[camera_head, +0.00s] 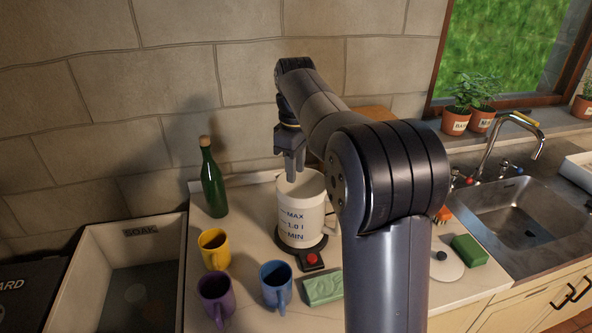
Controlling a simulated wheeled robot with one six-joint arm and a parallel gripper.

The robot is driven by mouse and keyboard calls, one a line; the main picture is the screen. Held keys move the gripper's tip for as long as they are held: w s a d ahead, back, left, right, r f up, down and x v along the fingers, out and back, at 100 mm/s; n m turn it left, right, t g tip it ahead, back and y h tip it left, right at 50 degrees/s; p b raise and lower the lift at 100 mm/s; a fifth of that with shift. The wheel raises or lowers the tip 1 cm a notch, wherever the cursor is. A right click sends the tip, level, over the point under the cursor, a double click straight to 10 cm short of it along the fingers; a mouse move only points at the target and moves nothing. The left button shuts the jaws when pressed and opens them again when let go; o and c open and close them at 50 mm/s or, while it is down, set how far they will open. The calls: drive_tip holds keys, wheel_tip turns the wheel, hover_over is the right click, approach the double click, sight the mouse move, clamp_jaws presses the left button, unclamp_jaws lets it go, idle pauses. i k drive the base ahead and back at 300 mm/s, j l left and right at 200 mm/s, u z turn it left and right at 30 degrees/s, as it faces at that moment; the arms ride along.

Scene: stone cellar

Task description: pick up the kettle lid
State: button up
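The kettle lid (447,264) is a pale round disc with a small dark knob. It lies on the counter to the right of my arm, and my arm may hide part of its left side. The white kettle (302,217) has MAX, 1.0 l and MIN marks. It stands upright on a dark base with a red switch (311,259), its top without a lid. My gripper (292,178) points down over the kettle's open top, well to the left of the lid. I see nothing held in it. The gap between its fingers is not clear from here.
A green bottle (213,183) stands behind yellow (214,249), purple (216,298) and blue (276,286) mugs. A pale green block (323,288) lies before the kettle. A green sponge (469,250) is close right of the lid, near the sink (520,208). A SOAK basin (95,285) is left.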

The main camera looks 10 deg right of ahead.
sight(446, 265)
drive_tip(key=z, duration=1.4)
drive_tip(key=u, duration=1.3)
drive_tip(key=l+z, duration=0.25)
drive_tip(key=l, duration=0.35)
drive_tip(key=l+z, duration=0.25)
drive_tip(key=l, duration=0.35)
